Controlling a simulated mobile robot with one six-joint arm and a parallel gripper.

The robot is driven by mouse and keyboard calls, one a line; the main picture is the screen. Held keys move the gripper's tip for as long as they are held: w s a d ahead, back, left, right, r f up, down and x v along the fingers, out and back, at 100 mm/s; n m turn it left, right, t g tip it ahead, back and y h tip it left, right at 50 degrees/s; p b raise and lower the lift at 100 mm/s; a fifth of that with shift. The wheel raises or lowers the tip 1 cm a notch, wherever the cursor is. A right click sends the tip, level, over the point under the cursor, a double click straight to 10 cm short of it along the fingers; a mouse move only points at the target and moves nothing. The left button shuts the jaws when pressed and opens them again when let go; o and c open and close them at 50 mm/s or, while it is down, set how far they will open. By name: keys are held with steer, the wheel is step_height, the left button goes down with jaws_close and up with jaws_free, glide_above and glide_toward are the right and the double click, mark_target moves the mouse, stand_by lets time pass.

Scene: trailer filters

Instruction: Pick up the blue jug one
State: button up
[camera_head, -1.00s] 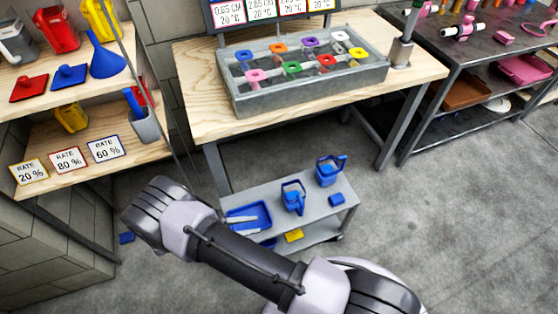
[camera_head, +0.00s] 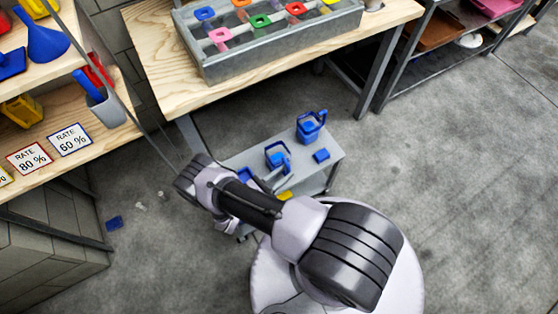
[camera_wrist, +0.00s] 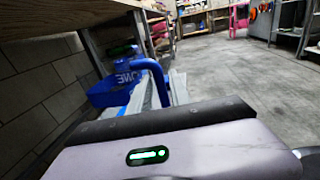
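I cannot tell from the head view which is jug one. My gripper's body fills the bottom of the wrist view. Its fingers are not visible, and my arm hides that end in the head view.
The grey cart (camera_head: 318,172) also holds a small blue block (camera_head: 321,155) and a yellow item (camera_head: 285,195) low down. The wooden workbench (camera_head: 165,65) is behind it, shelves (camera_head: 120,135) to the left. A blue piece (camera_head: 114,222) lies on the floor. Floor at right is clear.

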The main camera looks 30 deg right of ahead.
steer(key=x, duration=0.2)
steer(key=shift+w+d+f, duration=0.1)
steer(key=shift+w+d, duration=0.05)
steer(key=shift+d, duration=0.15)
jaws_close()
stand_by(1.1)
